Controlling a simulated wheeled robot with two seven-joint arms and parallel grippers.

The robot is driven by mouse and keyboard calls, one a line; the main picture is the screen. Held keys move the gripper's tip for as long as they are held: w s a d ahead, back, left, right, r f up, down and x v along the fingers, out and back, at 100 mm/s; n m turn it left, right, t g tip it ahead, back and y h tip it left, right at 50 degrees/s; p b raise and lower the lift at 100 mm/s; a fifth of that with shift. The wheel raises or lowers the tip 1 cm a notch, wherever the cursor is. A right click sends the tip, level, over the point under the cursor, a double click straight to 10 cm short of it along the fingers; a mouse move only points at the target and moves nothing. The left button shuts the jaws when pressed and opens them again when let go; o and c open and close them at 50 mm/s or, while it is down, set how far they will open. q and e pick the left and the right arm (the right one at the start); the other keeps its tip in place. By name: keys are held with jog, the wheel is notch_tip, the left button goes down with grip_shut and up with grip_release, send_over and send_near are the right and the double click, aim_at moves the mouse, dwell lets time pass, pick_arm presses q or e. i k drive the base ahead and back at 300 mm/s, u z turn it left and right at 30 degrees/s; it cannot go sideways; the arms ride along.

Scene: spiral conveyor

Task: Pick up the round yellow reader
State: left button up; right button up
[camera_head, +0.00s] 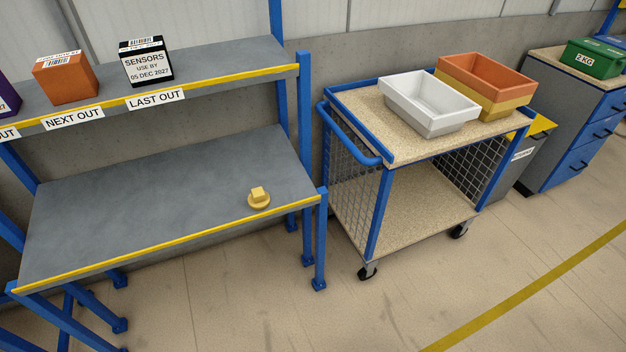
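The round yellow reader (259,203) sits on the grey lower shelf (150,200), close to its yellow front edge and toward its right end. Neither of my grippers shows in the head view.
The upper shelf (215,62) holds an orange box (66,82) and a black-and-white sensors box (146,66). Blue posts (320,240) stand at the shelf's right end. A blue trolley (377,215) carries a white tray (430,120) and an orange bin (487,75). The foreground floor is clear.

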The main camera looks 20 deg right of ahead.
aim_at(258, 200)
jog(key=z, duration=0.5)
jog(key=i, duration=1.2)
jog(key=u, duration=0.2)
